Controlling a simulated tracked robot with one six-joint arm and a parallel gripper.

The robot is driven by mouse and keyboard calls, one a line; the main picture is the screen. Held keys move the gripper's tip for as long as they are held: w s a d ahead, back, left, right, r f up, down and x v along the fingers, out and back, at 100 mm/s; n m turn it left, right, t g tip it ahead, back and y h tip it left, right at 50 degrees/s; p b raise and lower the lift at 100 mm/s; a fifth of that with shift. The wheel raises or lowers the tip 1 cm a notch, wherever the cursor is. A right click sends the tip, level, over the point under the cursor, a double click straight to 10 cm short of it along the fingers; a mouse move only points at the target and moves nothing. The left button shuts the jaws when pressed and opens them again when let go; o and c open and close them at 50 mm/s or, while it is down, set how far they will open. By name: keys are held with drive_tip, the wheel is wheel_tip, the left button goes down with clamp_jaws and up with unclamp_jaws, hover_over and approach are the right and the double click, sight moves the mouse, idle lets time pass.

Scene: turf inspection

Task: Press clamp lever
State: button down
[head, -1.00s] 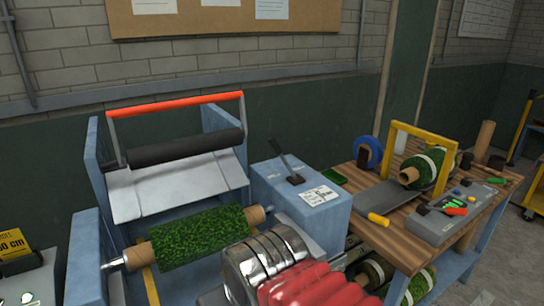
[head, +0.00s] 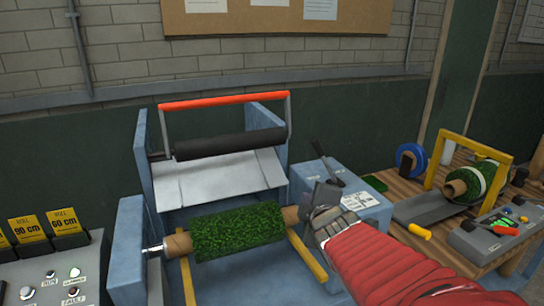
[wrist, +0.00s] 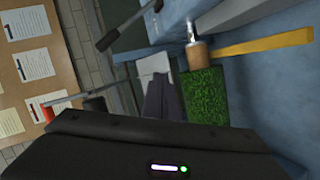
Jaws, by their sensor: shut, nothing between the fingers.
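The clamp lever (head: 327,162) is a dark lever with a black grip, standing tilted up and to the left on the blue housing (head: 363,211). It also shows at the top of the wrist view (wrist: 122,25). My gripper (head: 319,192) is in front of the housing's left part, below the lever and close to the right end of the turf roll (head: 238,232). Its dark fingers (wrist: 160,88) are together and empty. It appears apart from the lever. Part of the housing front is hidden behind my arm.
An orange-red bar (head: 222,99) and a black roller (head: 230,144) stand behind the turf roll. A wooden bench (head: 405,198) with a yellow frame (head: 469,140) stands at right. A panel with buttons (head: 62,282) is at lower left.

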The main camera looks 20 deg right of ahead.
sight(325, 161)
drive_tip(key=w+d+r+n+t+y, duration=0.1)
drive_tip(key=d+n+t, duration=0.4)
drive_tip(key=n, duration=0.7)
drive_tip(key=shift+w+d+r+y, duration=0.35)
drive_tip(key=shift+r+y, duration=0.1)
drive_tip(key=shift+y, duration=0.55)
drive_tip(key=w+d+r, duration=0.2)
drive_tip(key=w+d, duration=0.2)
drive_tip(key=w, duration=0.6)
drive_tip(key=shift+w+d, duration=0.2)
drive_tip(key=shift+w, duration=0.05)
drive_tip(key=shift+w+a+r, duration=0.1)
drive_tip(key=shift+r, duration=0.1)
